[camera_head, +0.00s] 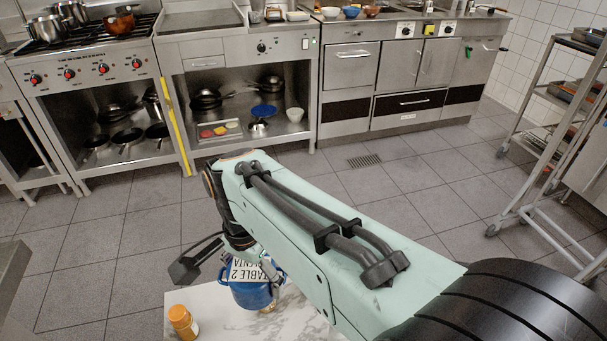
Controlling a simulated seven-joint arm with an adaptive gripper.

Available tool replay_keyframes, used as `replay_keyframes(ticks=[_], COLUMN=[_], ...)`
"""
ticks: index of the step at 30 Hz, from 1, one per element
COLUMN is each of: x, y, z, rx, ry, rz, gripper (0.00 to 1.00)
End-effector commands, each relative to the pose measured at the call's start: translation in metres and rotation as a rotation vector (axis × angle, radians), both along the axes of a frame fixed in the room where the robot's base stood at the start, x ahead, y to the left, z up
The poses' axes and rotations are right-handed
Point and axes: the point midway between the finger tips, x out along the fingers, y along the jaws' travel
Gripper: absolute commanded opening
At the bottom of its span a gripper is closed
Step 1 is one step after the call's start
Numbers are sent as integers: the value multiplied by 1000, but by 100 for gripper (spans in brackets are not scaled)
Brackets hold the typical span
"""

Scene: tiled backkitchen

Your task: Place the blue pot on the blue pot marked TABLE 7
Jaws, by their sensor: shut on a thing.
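A blue pot (251,294) is at the bottom of the view, over the white marble table top (215,308). A white label (251,271) at its top reads "TABLE 2" with a partly hidden word ending in "ENTA". My gripper (268,274) is at the pot's upper right side, shut on the pot; its fingers are mostly hidden by my pale green arm. I cannot tell whether the pot touches the table. No pot marked TABLE 7 shows; my arm hides the right part of the table.
A jar with an orange lid (181,318) stands on the table left of the pot. Steel counters (410,80) and a stove (90,70) line the back wall. A rack trolley (555,130) stands at right. The tiled floor between is clear.

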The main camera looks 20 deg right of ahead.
Motion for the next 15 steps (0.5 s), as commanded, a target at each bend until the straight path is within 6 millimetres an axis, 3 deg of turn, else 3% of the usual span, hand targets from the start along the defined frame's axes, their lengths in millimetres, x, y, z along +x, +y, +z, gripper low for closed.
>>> replay_keyframes(ticks=[8, 12, 15], x=[-20, -47, -66], y=[-86, -133, -156], z=[2, 2, 1], rx=[-3, -3, -2], ry=[-5, -5, -6], rz=[-465, -772, -958], gripper=[36, 36, 36])
